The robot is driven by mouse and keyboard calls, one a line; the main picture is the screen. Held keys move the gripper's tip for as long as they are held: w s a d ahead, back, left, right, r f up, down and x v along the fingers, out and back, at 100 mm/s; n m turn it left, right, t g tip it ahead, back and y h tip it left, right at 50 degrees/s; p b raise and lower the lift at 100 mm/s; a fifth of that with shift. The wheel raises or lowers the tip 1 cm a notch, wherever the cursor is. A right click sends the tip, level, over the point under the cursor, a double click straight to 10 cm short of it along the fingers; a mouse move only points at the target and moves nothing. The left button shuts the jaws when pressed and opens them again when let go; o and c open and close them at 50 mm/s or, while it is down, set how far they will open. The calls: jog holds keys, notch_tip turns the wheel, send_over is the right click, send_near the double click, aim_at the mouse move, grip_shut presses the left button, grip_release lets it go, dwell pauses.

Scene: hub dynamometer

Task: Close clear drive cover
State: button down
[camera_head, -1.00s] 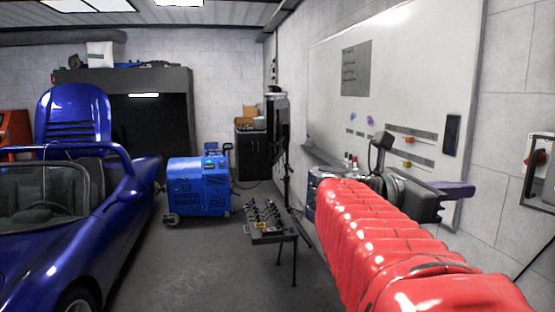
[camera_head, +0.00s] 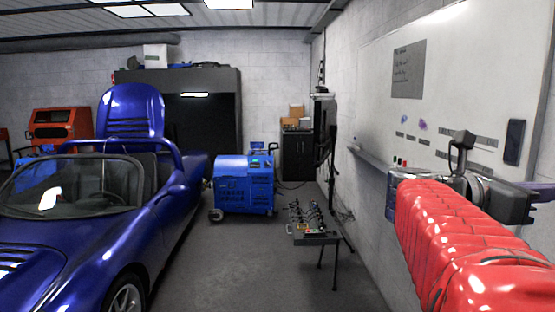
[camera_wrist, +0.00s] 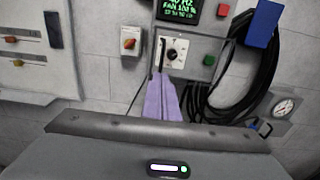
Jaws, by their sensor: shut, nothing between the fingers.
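My gripper (camera_head: 542,191) shows at the right edge of the head view, in front of the wall, with purple fingers. In the wrist view its fingers (camera_wrist: 162,85) are together with nothing between them, pointing at a grey control panel (camera_wrist: 187,72) with a white dial plate (camera_wrist: 174,52). The fingertips overlap the panel's lower left in the picture; I cannot tell whether they touch it. I cannot make out a clear drive cover in either view.
A green-lit display (camera_wrist: 181,10), a red button (camera_wrist: 223,10), a coiled black hose (camera_wrist: 262,80) and a gauge (camera_wrist: 284,107) surround the panel. A blue car (camera_head: 110,215), a blue machine (camera_head: 245,185) and a small table (camera_head: 314,239) stand left.

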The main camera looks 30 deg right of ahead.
jog(key=x, duration=1)
jog(key=shift+d, duration=0.25)
